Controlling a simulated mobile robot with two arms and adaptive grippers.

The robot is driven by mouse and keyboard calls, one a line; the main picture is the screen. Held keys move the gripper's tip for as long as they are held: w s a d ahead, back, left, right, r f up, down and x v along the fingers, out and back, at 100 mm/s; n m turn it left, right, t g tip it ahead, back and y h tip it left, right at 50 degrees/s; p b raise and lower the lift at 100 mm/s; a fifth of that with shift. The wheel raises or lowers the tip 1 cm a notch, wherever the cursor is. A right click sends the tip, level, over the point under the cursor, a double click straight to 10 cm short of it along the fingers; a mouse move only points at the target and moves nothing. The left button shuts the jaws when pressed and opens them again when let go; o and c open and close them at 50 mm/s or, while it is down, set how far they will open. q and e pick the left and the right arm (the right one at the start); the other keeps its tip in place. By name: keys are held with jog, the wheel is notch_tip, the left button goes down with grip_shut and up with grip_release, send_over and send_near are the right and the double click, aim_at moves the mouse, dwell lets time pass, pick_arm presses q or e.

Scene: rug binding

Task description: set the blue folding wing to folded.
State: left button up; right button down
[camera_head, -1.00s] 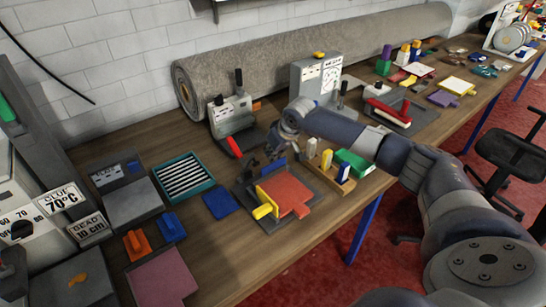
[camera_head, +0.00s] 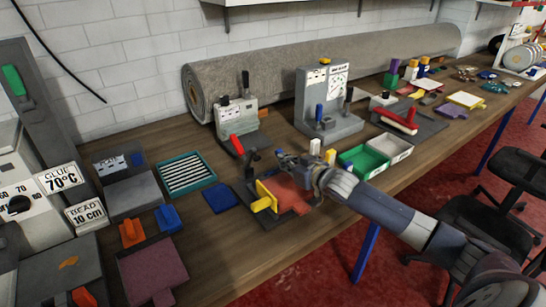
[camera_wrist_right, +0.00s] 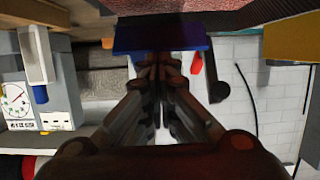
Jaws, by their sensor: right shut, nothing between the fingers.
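The blue folding wing (camera_wrist_right: 150,38) shows in the right wrist view as a flat blue panel at the top middle, right at my fingertips. My right gripper (camera_head: 282,157) is at the jig's back edge. In the right wrist view its fingers (camera_wrist_right: 160,62) are together and empty, touching or nearly touching the blue panel. My left gripper is out of view.
Behind the jig stand a small press with a red lever (camera_head: 236,146) and a grey machine (camera_head: 325,97). Green (camera_head: 362,162) and white (camera_head: 392,147) trays lie to the right. A blue pad (camera_head: 221,197) and a teal rack (camera_head: 187,175) are to the left.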

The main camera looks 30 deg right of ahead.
aim_at(290, 185)
jog(key=shift+s+f, duration=0.3)
jog(key=shift+f, duration=0.15)
jog(key=shift+s+f, duration=0.25)
jog(key=shift+f, duration=0.05)
jog(key=shift+s+f, duration=0.4)
jog(key=shift+f, duration=0.25)
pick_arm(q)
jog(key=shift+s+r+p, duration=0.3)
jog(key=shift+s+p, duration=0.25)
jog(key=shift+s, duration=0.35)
pick_arm(e)
jog(key=shift+s+f, duration=0.3)
jog(key=shift+f, duration=0.15)
jog(key=shift+d+f, duration=0.1)
jog(key=shift+f, duration=0.05)
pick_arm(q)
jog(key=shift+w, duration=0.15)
